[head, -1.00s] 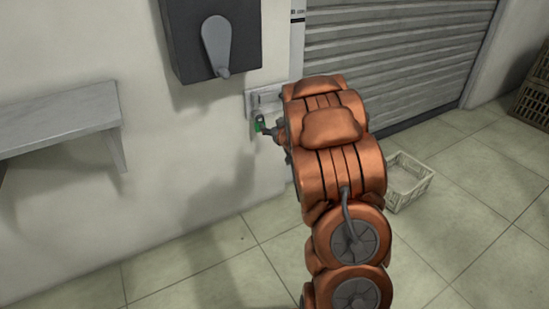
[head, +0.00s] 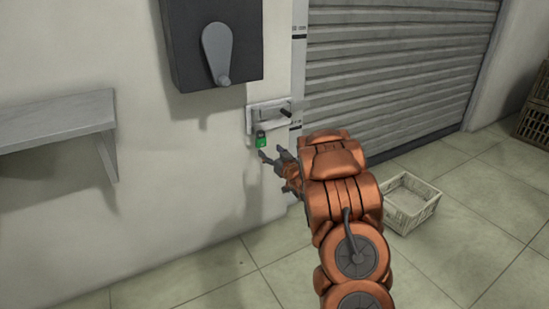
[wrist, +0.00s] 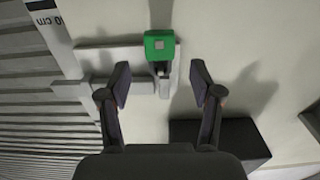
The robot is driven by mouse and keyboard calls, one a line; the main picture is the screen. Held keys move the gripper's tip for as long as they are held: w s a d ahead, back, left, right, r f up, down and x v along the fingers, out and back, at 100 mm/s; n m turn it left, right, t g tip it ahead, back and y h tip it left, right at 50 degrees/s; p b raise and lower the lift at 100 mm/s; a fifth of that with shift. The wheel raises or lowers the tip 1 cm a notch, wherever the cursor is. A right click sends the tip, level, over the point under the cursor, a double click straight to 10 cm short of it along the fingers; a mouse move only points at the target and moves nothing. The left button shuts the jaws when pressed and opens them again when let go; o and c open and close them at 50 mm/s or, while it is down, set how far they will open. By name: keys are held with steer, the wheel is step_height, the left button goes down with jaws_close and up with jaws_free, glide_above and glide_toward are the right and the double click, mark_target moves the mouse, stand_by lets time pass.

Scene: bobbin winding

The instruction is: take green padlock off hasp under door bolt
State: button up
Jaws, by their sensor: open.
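The green padlock (head: 261,141) hangs at the lower left of the pale door bolt plate (head: 256,117) on the wall. In the wrist view the padlock (wrist: 160,43) shows its green body at the top, with its shackle at the hasp (wrist: 163,82). My gripper (head: 271,153) is open and empty, just below and right of the padlock in the head view. In the wrist view its two fingers (wrist: 160,73) stand wide apart, with the padlock body centred between them sideways and beyond their tips. No finger visibly touches it.
A dark box with a grey lever (head: 218,50) is on the wall above the bolt. A grey shelf (head: 55,125) juts out at the left. A ribbed shutter (head: 400,70) is at the right. A pale crate (head: 408,204) stands on the floor; brown crates (head: 538,115) are farther right.

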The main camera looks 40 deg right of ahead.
mark_target(262, 141)
steer(key=w, duration=0.2)
steer(key=w+p, duration=0.1)
steer(key=w, duration=0.1)
steer(key=shift+w+d+r, duration=0.15)
steer(key=shift+w+d, duration=0.05)
steer(key=shift+w, duration=0.1)
steer(key=shift+w+d+p, duration=0.1)
steer(key=shift+w+p, duration=0.3)
steer(key=shift+w, duration=0.3)
steer(key=shift+f, duration=0.2)
steer(key=c, duration=1.2)
steer(key=shift+r, duration=0.1)
steer(key=shift+p, duration=0.4)
steer(key=shift+r+p, duration=0.5)
steer(key=shift+s, duration=0.1)
